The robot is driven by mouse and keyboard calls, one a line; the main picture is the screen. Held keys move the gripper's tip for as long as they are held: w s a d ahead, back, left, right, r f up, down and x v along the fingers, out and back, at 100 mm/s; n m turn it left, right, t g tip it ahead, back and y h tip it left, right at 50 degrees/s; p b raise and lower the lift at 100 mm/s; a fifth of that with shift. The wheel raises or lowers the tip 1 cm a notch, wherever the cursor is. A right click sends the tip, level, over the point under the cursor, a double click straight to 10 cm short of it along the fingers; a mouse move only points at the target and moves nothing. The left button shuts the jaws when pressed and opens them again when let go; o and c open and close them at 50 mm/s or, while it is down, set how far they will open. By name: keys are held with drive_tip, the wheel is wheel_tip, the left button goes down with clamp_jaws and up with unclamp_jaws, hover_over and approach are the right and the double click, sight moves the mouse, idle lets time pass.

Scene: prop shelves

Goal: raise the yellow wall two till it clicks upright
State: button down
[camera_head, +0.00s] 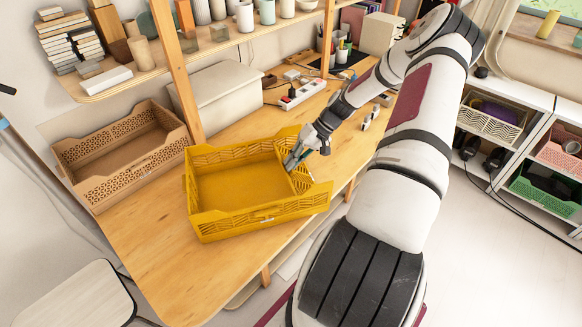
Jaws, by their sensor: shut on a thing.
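A yellow folding crate (258,217) stands on the wooden table. Its front, back and left walls look raised. The right wall (302,181) is at my gripper (291,163) and is partly hidden by it; whether it stands fully upright or leans I cannot tell. My gripper comes in from the upper right and is shut on this wall near its middle. The inside of the crate is empty. No marking tells me which wall is wall two.
A tan crate (92,154) stands left of the yellow one. Behind are a pale storage box (222,98), a white power strip (301,95) and a wooden shelf post (180,75). The table's front left is clear. Shelves with crates stand at the right.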

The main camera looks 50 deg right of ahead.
drive_tip(key=s+d+t+y+b, duration=0.3)
drive_tip(key=s+d+y+b, duration=0.2)
drive_tip(key=d, duration=0.4)
drive_tip(key=shift+s+r+t+y+b, duration=0.3)
drive_tip(key=shift+r+t+y+b, duration=0.1)
drive_tip(key=shift+y+b, duration=0.3)
drive_tip(key=c, duration=1.8)
unclamp_jaws()
drive_tip(key=shift+d, duration=0.1)
drive_tip(key=shift+o, duration=0.4)
drive_tip(key=shift+w+d+r, duration=0.1)
drive_tip(key=shift+r, duration=0.1)
drive_tip(key=v, duration=1.1)
drive_tip(key=shift+s+d, duration=0.2)
drive_tip(key=shift+d, duration=0.15)
